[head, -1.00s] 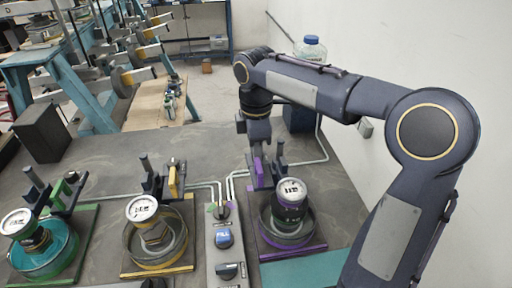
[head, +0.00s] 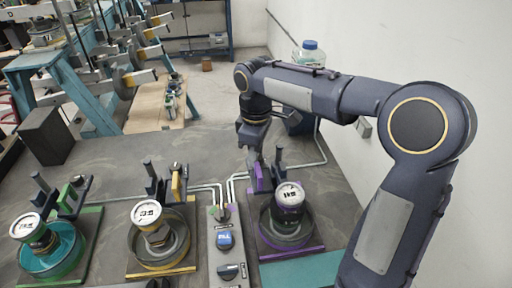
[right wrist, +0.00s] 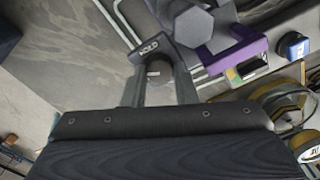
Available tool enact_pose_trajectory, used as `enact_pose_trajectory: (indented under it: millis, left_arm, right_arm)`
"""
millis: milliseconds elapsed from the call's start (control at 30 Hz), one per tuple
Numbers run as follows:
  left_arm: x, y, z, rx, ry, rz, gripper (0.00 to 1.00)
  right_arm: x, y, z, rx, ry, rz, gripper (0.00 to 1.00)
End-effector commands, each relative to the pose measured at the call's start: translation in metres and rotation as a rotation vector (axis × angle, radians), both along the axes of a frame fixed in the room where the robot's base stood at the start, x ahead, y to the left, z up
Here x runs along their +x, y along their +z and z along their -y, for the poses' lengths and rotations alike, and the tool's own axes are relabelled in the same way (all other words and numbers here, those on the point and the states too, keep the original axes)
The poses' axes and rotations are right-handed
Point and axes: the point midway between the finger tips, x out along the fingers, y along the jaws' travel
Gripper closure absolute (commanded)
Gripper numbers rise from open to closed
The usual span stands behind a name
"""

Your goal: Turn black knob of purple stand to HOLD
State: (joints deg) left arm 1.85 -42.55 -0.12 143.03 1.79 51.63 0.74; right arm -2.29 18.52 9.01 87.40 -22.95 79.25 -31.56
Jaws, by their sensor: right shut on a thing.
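The purple stand (head: 312,249) is at the centre right of the head view, with a round dish and a gauge-topped cylinder (head: 289,196). Its purple upright (head: 262,180) also shows in the right wrist view (right wrist: 225,45). My right gripper (head: 257,157) reaches down behind this upright. In the right wrist view its two fingers (right wrist: 158,88) are shut on a dark knob (right wrist: 158,71), on either side of it. A dark plate lettered HOLD (right wrist: 150,48) lies at the fingertips. The knob is hidden in the head view. My left gripper is not in view.
A yellow stand (head: 165,270) and a green stand (head: 85,250) are to the left. A grey panel (head: 213,262) with a blue knob (head: 225,240) stands between yellow and purple stands. Pipes (head: 205,186) run behind. A white wall is close on the right.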

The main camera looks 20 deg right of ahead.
Motion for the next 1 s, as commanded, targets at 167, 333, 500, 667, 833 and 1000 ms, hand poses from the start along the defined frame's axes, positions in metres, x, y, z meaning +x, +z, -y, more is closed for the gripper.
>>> enact_pose_trajectory:
  millis: [167,333,500,667,833,1000]
  left_arm:
    - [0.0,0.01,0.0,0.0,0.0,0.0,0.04]
    - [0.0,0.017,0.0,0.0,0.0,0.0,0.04]
    - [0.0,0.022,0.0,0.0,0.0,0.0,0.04]
    - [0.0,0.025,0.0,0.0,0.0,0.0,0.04]
    - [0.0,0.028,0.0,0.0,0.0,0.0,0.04]
    - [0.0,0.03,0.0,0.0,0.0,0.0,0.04]
  right_arm:
    - [0.001,0.003,0.0,0.0,-0.168,0.001,0.97]
    - [0.001,0.003,0.001,-0.001,-0.329,0.002,0.97]
    - [0.001,0.002,0.001,0.0,-0.483,0.003,0.97]
    - [0.002,0.002,0.002,0.0,-0.613,0.002,0.97]
    - [0.002,0.002,0.002,0.001,-0.72,0.003,0.97]
    - [0.002,0.001,0.002,0.001,-0.793,0.004,0.97]
